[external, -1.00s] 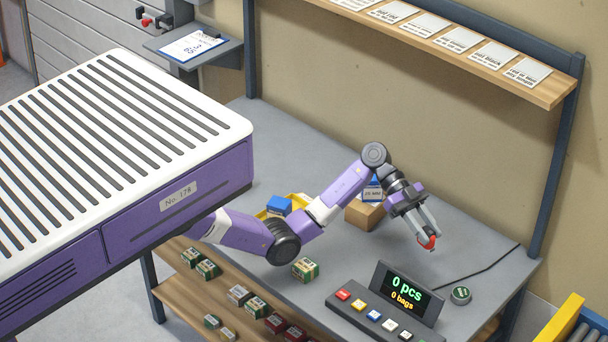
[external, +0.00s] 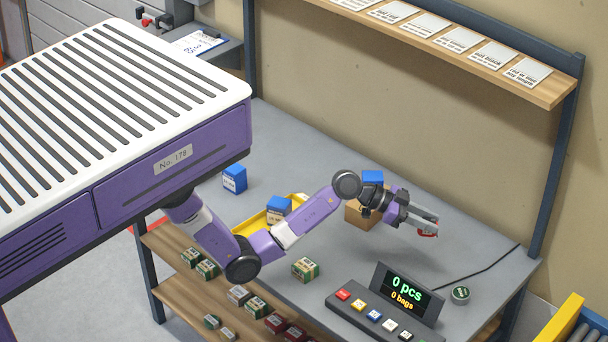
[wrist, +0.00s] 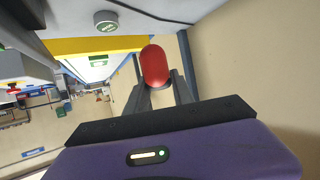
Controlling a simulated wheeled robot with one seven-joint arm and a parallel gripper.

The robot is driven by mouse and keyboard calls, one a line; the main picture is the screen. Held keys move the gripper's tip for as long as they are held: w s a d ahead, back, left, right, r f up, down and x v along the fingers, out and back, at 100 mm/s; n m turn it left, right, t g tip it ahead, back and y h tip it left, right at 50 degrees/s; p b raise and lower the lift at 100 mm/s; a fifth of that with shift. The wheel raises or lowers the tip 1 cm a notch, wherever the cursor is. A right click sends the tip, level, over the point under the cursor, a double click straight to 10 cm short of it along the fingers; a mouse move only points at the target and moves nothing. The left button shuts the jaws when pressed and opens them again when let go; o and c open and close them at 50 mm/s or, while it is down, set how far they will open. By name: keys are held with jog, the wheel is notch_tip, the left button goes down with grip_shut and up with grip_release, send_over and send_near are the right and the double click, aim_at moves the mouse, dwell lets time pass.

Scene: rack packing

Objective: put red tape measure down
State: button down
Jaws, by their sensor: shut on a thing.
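The red tape measure (wrist: 154,66) is between the fingertips of my gripper (wrist: 157,82) in the wrist view. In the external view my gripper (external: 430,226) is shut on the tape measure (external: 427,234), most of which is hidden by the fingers. The gripper points right, roughly level, and holds it above the right back part of the grey table (external: 340,265). The tape measure appears clear of the table top, though the exact height is hard to tell.
A display (external: 405,291) reading 0 pcs stands at the front right with a row of buttons. A round green-topped item (external: 460,294) is beside it. A cardboard box (external: 357,216), a yellow tray (external: 252,224) and a blue box (external: 234,178) stand further left. A sign shelf (external: 550,94) is above.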

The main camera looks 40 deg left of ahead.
jog(key=w+a+r+n+t+y, duration=0.5)
jog(key=w+a+r+n+y, duration=0.1)
jog(key=r+n, duration=0.1)
notch_tip(320, 180, down, 20)
jog(key=shift+a+r+p, duration=0.1)
jog(key=shift+r+p, duration=0.1)
jog(key=shift+p, duration=0.2)
jog(key=c, duration=1.1)
grip_release()
jog(key=shift+f, duration=0.1)
jog(key=v, duration=1.2)
jog(key=shift+w, duration=0.1)
jog(key=shift+r, duration=0.2)
